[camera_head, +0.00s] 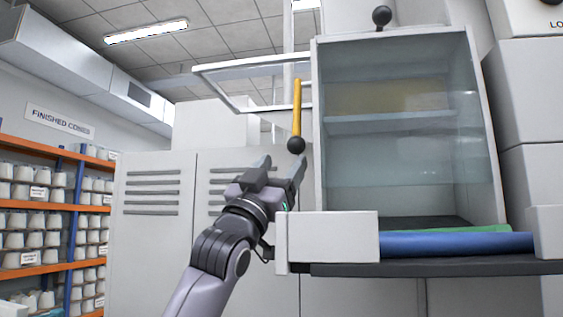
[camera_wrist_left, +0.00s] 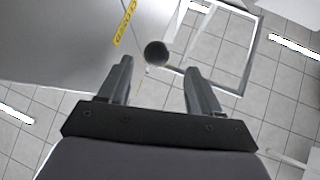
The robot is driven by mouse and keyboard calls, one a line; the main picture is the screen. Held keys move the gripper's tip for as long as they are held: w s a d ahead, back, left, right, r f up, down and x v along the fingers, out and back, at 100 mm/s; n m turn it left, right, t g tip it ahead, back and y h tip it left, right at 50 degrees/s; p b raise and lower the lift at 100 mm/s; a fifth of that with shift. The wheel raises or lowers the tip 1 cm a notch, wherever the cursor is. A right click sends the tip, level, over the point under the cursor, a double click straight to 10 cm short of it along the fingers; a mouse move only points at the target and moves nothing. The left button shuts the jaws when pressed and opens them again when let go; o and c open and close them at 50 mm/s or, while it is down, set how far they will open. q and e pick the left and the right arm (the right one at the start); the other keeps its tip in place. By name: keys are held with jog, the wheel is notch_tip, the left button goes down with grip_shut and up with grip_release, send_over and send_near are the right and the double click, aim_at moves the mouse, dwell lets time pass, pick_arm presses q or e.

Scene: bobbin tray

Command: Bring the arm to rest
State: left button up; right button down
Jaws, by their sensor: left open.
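My left gripper (camera_head: 281,170) is raised in front of the grey cabinet, left of the glass-fronted case. Its two fingers point up and stand apart with nothing between them. In the left wrist view the open gripper (camera_wrist_left: 157,88) shows both fingers. A black ball knob (camera_head: 296,145) on a yellow lever (camera_head: 297,108) is just above and beside the fingertips. The knob also shows in the left wrist view (camera_wrist_left: 156,53), beyond the fingertips. I cannot tell whether a finger touches it. My right gripper is not in view.
The glass-fronted case (camera_head: 318,150) stands close on the right, with a white box (camera_head: 330,237) at its lower left. A blue roll (camera_head: 455,243) lies on the dark ledge. A pale open frame (camera_head: 240,67) juts out above. Shelves of white cones (camera_head: 50,207) stand far left.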

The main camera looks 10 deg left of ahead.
pick_arm(q)
jog(key=shift+s+a+f, duration=0.15)
jog(key=shift+s+f, duration=0.05)
jog(key=shift+f, duration=0.05)
dwell(0.5)
jog(key=w+a+f+n+g+y+p, duration=0.1)
jog(key=w+a+f+n+g+y, duration=0.15)
jog(key=f, duration=1.55)
jog(key=w+a+f+n+g+y+p, duration=0.1)
jog(key=w+f+g+y, duration=0.15)
jog(key=f, duration=1.45)
jog(key=s+a+f+g+y+p, duration=0.1)
jog(key=s+f+g, duration=0.1)
jog(key=s+f, duration=0.55)
jog(key=s+a+f+g+p, duration=0.15)
jog(key=s+f, duration=0.25)
jog(key=f, duration=0.7)
jog(key=s+a+f+g+y, duration=0.1)
jog(key=s+f+g, duration=0.1)
jog(key=s+f, duration=0.55)
jog(key=s+f+g, duration=0.2)
jog(key=s+f, duration=0.3)
jog(key=s, duration=0.3)
jog(key=s+a+f+g+p, duration=0.1)
jog(key=s+f+g, duration=0.1)
jog(key=s+f, duration=0.4)
jog(key=s, duration=0.2)
jog(key=shift+s, duration=0.4)
jog(key=shift+f+n, duration=0.1)
jog(key=shift+n, duration=0.15)
